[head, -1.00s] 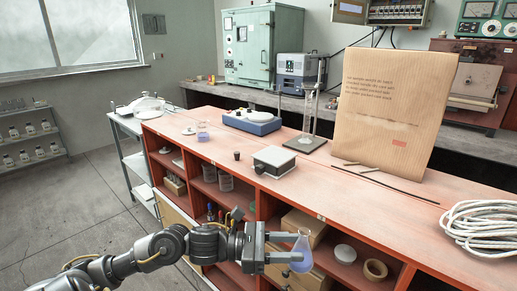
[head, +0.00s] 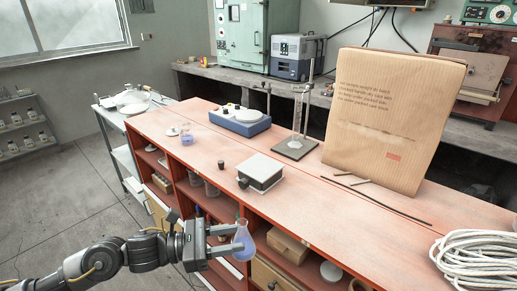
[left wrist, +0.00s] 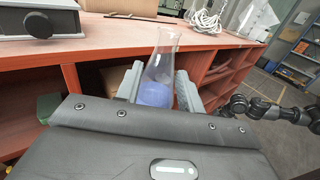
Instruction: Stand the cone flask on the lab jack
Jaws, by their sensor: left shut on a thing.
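The cone flask (head: 243,243) is clear glass with violet-blue liquid in its lower part. My left gripper (head: 232,241) is shut on it and holds it nearly upright, in front of the bench's open shelves and below the top's edge. The left wrist view shows the flask (left wrist: 158,90) between the two grey fingers, its neck free above them. The lab jack (head: 262,169) is a low box with a pale top plate and a dark knob, standing near the bench's front edge. It also shows in the left wrist view (left wrist: 40,20), at the upper left. My right gripper is not seen.
On the red bench top (head: 345,215), a small dark stopper (head: 221,166) lies left of the jack. A stand with a glass cylinder (head: 297,125) is behind it.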

